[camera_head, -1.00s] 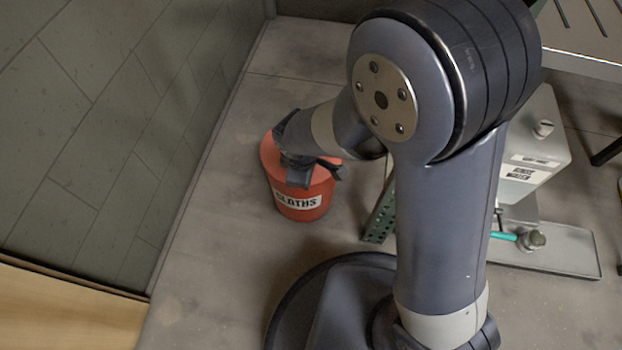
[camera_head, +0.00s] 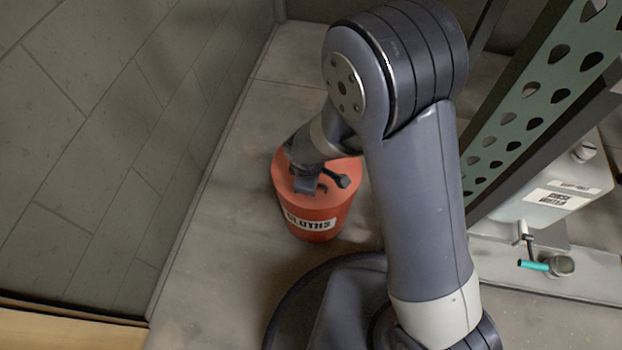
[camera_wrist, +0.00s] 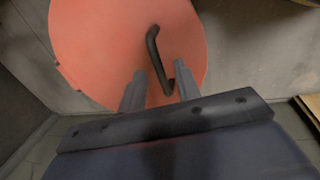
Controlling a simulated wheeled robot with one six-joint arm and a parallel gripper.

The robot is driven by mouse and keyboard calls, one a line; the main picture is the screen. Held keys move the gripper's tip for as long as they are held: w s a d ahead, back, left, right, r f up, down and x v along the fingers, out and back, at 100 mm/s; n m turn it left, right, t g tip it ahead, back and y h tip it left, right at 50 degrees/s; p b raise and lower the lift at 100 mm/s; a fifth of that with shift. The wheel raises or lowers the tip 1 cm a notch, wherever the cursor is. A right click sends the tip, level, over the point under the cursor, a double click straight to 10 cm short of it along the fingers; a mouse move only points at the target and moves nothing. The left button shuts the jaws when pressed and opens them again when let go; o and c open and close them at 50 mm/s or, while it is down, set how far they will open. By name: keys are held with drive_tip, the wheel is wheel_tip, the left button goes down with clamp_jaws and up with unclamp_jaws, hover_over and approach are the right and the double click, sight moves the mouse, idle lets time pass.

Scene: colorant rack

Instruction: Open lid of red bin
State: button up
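The red bin (camera_head: 312,222) stands on the floor with a "CLOTHS" label on its side. Its round red lid (camera_head: 286,167) is shut in the head view. My gripper (camera_head: 322,187) is low over the lid, and my wrist hides part of it. In the wrist view my gripper (camera_wrist: 160,85) points at the lid (camera_wrist: 100,50), its two fingers apart. The black bar handle (camera_wrist: 154,55) on the lid runs into the space between the fingers. A gap shows around the handle, and I cannot tell whether either finger touches it.
A wall (camera_head: 110,150) runs along the left of the bin. A green perforated rack upright (camera_head: 535,95) stands at the right. Behind it is a white labelled container (camera_head: 555,200) with a teal-handled tap (camera_head: 535,265) over a tray. Bare floor surrounds the bin.

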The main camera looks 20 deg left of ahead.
clamp_jaws()
idle(0.4)
drive_tip(key=shift+r+p, duration=0.2)
drive_tip(key=shift+p, duration=0.1)
